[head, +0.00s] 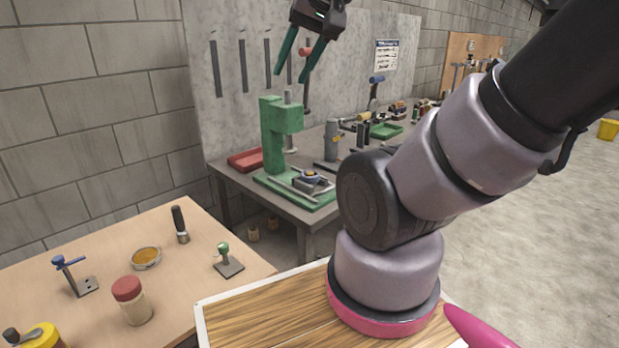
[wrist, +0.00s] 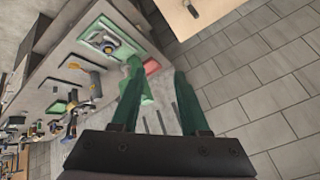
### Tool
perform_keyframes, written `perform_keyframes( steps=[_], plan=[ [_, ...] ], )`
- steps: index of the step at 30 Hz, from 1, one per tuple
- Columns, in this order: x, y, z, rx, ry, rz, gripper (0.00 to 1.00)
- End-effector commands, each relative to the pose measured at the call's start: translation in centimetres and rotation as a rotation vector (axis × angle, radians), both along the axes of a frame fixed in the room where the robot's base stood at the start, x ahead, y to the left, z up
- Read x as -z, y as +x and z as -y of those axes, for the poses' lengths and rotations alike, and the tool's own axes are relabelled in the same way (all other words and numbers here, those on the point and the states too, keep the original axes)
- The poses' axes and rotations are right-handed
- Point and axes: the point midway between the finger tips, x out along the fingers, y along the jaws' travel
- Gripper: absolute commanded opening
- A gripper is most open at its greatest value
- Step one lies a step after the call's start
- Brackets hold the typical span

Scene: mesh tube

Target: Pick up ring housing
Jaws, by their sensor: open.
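A red tray (head: 246,160) lies beside the press, and a grey cylindrical tool (head: 332,140) stands to its right. A green tray (head: 385,131) is further back. The wooden table (head: 75,250) holds an orange-filled dish (head: 146,257), a red-lidded jar (head: 131,300) and small tools.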

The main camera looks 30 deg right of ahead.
Motion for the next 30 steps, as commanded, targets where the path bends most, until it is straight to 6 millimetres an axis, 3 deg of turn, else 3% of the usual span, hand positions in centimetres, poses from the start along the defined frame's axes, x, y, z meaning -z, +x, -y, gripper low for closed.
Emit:
perform_keyframes(
  steps=[9,10,14,23,30],
  plan=[
    [0.0,0.0,0.0,0.000,0.000,0.000,0.45],
    [0.0,0.0,0.0,0.000,0.000,0.000,0.49],
    [0.3,0.4,0.1,0.013,0.013,-0.020,0.98],
    [5.2,5.3,1.5,0.216,0.254,-0.307,1.00],
    [10.4,10.1,4.3,0.448,0.561,-0.534,1.00]
  ],
)
